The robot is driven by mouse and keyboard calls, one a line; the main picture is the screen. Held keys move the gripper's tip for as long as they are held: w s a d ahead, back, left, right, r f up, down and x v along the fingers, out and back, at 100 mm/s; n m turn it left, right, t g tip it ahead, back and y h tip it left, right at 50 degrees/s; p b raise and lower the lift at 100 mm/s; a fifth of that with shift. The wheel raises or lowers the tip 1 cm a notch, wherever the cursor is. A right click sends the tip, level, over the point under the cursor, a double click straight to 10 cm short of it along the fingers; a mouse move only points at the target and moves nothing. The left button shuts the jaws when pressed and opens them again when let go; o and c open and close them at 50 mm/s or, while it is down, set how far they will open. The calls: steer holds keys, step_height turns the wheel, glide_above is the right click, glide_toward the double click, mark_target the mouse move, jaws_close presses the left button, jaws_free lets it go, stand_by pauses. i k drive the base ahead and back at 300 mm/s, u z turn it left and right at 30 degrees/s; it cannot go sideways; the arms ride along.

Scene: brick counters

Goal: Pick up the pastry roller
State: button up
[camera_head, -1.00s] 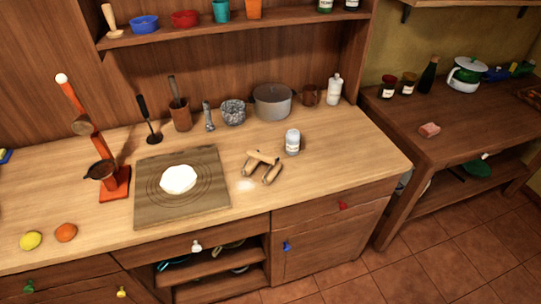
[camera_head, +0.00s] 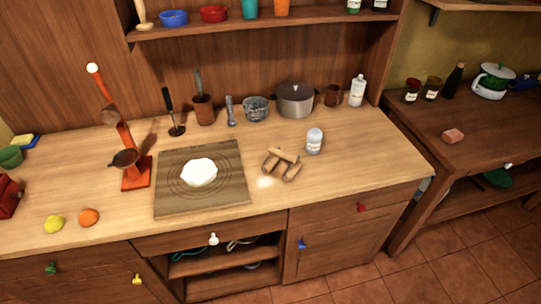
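A light-brown wooden roller shape (camera_head: 283,155) lies across several short brown pieces on the counter (camera_head: 345,180), right of the dough board. I take it as the pastry roller, but it is too small to be certain. A white flat round of dough (camera_head: 199,172) rests on the square wooden board (camera_head: 172,208) left of it. My gripper is not in view.
A white-capped jar (camera_head: 314,141) stands right behind the roller. A grey pot (camera_head: 295,100), stone mortar (camera_head: 256,108) and white bottle (camera_head: 357,90) line the back. An orange juicer press (camera_head: 136,172) stands left of the board. The right-front countertop is clear.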

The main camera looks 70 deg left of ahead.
mark_target(276, 151)
steer(key=u, duration=0.05)
steer(key=k, duration=1.75)
steer(key=u, duration=1.55)
steer(key=i, duration=0.85)
steer(key=u, duration=0.05)
